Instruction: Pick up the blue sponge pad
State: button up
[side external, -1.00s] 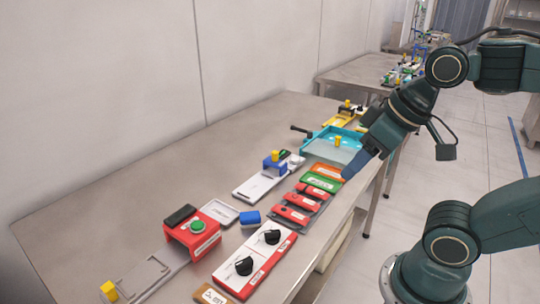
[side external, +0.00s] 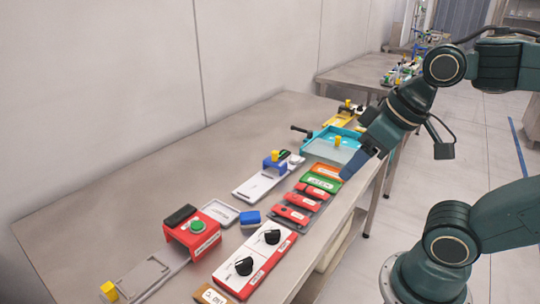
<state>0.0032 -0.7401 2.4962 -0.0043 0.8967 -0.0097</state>
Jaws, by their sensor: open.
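The blue sponge pad (side external: 250,218) lies on the metal table in the side external view, between the red box with a green button (side external: 193,230) and the tray of red pieces (side external: 298,208).
A white panel with two black knobs (side external: 254,262) lies just in front of the pad. A grey plate (side external: 221,212) is close on its left. A white rail with a blue clamp (side external: 262,184) lies behind. A cyan tray (side external: 318,151) sits farther back. The table's left side (side external: 110,215) is mostly bare.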

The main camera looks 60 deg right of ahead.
jog(key=w+d+f+n+g+y, duration=0.1)
jog(key=w+f+n, duration=0.3)
jog(key=w, duration=0.6)
jog(key=w+d+f+n+g+y, duration=0.1)
jog(key=w+f+n+y, duration=0.1)
jog(key=w+f+n, duration=0.2)
jog(key=w+f, duration=0.3)
jog(key=w, duration=0.3)
jog(key=shift+w+d+n, duration=0.2)
jog(key=shift+d+n, duration=0.2)
jog(key=shift+f, duration=0.1)
send_over(250, 214)
jog(key=s+d, duration=0.2)
jog(key=shift+a+f, duration=0.15)
jog(key=shift+f, duration=3.75)
jog(key=shift+x, duration=2.55)
jog(key=shift+c, duration=0.3)
